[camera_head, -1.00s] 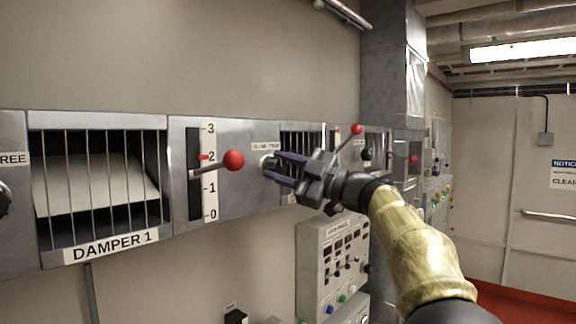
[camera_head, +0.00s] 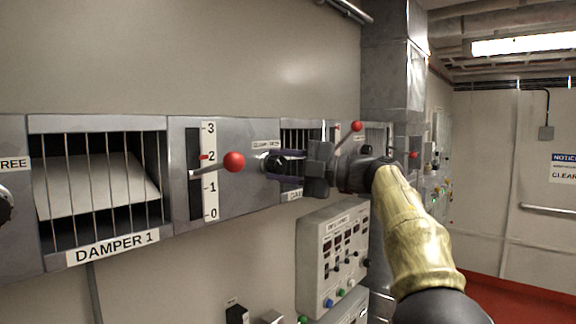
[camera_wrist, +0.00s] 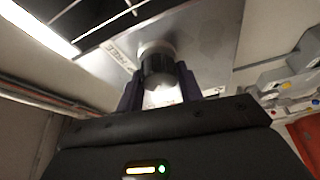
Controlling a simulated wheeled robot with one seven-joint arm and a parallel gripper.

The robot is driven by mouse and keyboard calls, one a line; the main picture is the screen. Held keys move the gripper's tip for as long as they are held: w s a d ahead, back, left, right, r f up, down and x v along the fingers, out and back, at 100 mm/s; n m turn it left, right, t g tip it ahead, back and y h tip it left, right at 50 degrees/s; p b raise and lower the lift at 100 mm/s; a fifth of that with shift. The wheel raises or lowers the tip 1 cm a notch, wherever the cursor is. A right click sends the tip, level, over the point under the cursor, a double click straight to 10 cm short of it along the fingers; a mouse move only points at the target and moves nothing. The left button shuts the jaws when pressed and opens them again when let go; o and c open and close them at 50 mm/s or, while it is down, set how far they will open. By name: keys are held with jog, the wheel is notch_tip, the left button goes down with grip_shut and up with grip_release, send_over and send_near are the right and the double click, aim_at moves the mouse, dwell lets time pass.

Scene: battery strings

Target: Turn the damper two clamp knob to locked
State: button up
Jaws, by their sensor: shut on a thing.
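The damper two clamp knob (camera_head: 275,164) is a dark round knob on a grey panel, under a small label strip (camera_head: 268,143) whose text is too small to read fully here. In the wrist view the knob (camera_wrist: 157,68) sits between the two purple fingers of my gripper (camera_wrist: 160,92), with a bright white patch on its near face. My gripper (camera_head: 288,166) is shut on the knob, coming in from the right. The label by the knob in the wrist view (camera_wrist: 116,60) seems to end in "FREE". The knob's exact angle cannot be told.
A lever with a red ball (camera_head: 234,161) stands out just left of the knob, beside a scale (camera_head: 210,172). The damper 1 grille (camera_head: 100,190) is farther left. Another red-ball lever (camera_head: 356,127) is above my gripper. A control box (camera_head: 330,258) hangs below.

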jog(key=shift+r, duration=0.2)
jog(key=o, duration=0.9)
jog(key=shift+a, duration=0.1)
jog(key=shift+o, duration=0.3)
jog(key=shift+a+f, duration=0.1)
jog(key=shift+f, duration=0.05)
jog(key=shift+d+f+b, duration=0.2)
jog(key=shift+d+b, duration=0.15)
jog(key=shift+d, duration=0.3)
jog(key=r+b+v, duration=0.1)
jog(key=b+v, duration=0.3)
jog(key=v, duration=1.2)
jog(key=shift+f, duration=0.4)
jog(key=shift+d, duration=0.15)
